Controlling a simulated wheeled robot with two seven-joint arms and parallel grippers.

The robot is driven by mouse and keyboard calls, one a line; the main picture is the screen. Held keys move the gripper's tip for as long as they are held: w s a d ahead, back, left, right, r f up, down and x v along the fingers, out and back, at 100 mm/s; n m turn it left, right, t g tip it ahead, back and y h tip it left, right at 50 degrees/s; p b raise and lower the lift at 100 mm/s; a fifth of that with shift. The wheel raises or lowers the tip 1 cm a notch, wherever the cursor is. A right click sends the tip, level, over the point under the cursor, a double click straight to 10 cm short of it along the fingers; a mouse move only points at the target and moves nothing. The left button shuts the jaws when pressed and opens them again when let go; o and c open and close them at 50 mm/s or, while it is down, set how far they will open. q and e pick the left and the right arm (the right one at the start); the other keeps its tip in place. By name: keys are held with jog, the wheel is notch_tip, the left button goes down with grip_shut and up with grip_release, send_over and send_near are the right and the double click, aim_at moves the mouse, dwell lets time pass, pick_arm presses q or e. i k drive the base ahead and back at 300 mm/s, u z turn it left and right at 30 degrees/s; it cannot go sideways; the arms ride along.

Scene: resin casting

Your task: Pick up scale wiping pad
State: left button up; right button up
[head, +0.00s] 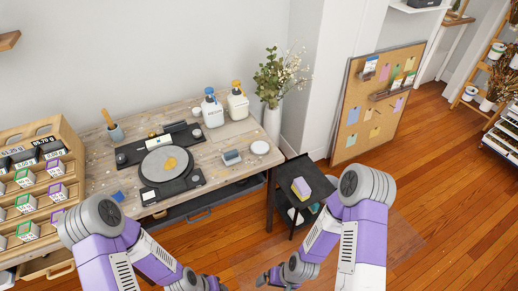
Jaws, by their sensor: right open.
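No pad can be named the scale wiping pad with certainty. A small grey-blue block (231,157) lies on the wooden table, right of the black scale (170,170). A small blue piece (118,196) lies at the table's front left. A purple and yellow sponge-like block (301,188) sits on the black side cart. My right gripper (266,278) is open, low at the bottom edge, below and apart from the table and cart. My left arm comes in at lower left; its gripper is cut off by the bottom edge.
The wooden table (215,178) holds two pump bottles (212,108), a round white disc (260,147) and a cup with a brush (115,131). A wooden box rack (70,150) stands left. The black cart (325,182) stands right. Floor between is free.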

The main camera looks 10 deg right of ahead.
aim_at(231, 158)
jog(key=z, duration=1.55)
jog(key=i, duration=1.15)
jog(key=u, duration=2.7)
